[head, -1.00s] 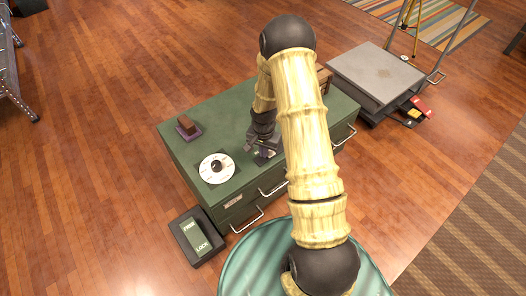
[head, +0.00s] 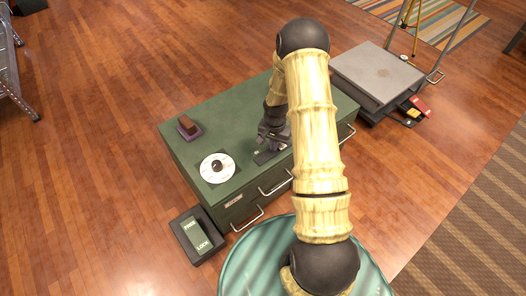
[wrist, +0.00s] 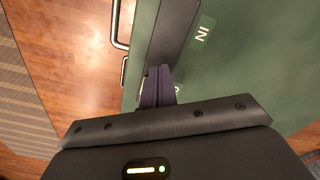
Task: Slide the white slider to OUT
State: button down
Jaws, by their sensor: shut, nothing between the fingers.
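The dark slider track (wrist: 174,36) lies on the green cabinet top (wrist: 255,60) in the wrist view. A green IN label (wrist: 203,32) is beside its far part, and a pale mark, perhaps part of another label, shows just right of my fingers. My gripper (wrist: 158,76) has its two purple fingers together, over or at the track. A pale edge (wrist: 144,88) left of the fingers may be the white slider; it is mostly hidden, and I cannot tell whether the fingers touch it. In the head view my gripper is over the track (head: 266,157), its fingertips hidden.
A white dial (head: 217,168) and a brown block on a purple base (head: 189,127) stand on the cabinet's left side. A FREE/LOCK rocker (head: 197,236) is on the floor at front left. Drawer handles (head: 276,187) stick out in front. A grey platform (head: 380,75) stands beyond.

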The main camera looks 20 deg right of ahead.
dwell(0.3)
jog(key=shift+s+a, duration=0.3)
jog(key=shift+a, duration=0.65)
notch_tip(320, 180, up, 9)
jog(key=p, duration=0.7)
jog(key=shift+p, duration=0.35)
